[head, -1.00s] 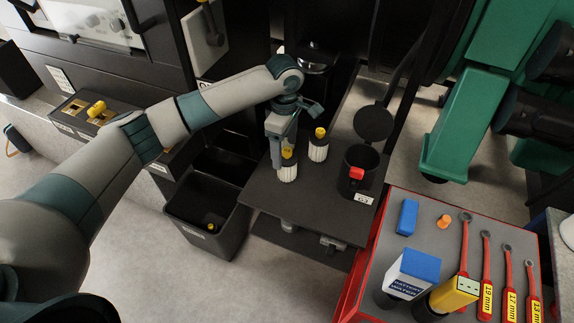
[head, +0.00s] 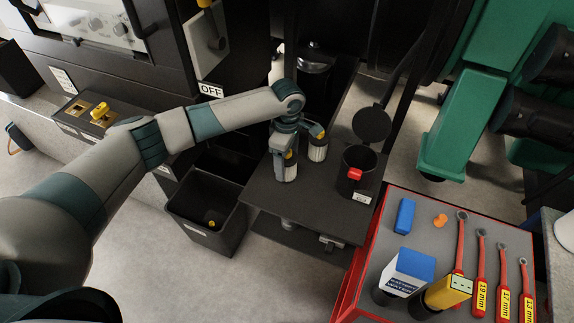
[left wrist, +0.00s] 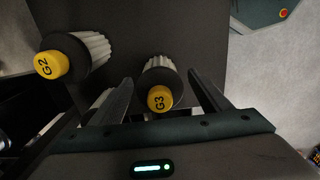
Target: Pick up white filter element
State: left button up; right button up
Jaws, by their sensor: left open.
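Two white ribbed filter elements with dark tops and yellow caps stand on the dark shelf (head: 262,203): a nearer one (head: 288,173) and a farther one (head: 318,152). My left gripper (head: 298,142) is just above them, pointing down, fingers apart. In the left wrist view, the element capped G3 (left wrist: 162,76) stands between the open fingers of the left gripper (left wrist: 161,82); no grip on it shows. The element capped G2 (left wrist: 80,53) is outside, to the left. Another white ribbed part (left wrist: 103,103) is mostly hidden behind the left finger. My right gripper is not in view.
A black canister (head: 358,162) with a red piece stands right of the elements. A dark bin (head: 207,222) is at left. A red-edged tool tray (head: 425,222) with wrenches and bottles is at right. A green frame (head: 450,130) rises beyond.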

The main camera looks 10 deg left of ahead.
pick_arm(q)
jog(key=c, duration=1.2)
jog(key=shift+o, duration=0.2)
jog(key=shift+r+b, duration=0.3)
jog(key=shift+r, duration=0.2)
jog(key=r, duration=0.1)
jog(key=r+b, duration=0.1)
jog(key=r, duration=0.1)
jog(key=shift+s+d+r, duration=0.15)
jog(key=shift+s+d, duration=0.05)
jog(key=shift+d, duration=0.1)
jog(key=s+d+r+b, duration=0.3)
jog(key=s+d+r, duration=0.3)
jog(key=s+d, duration=0.1)
jog(key=shift+s+d+r, duration=0.2)
jog(key=shift+d+r, duration=0.2)
jog(key=shift+d, duration=0.15)
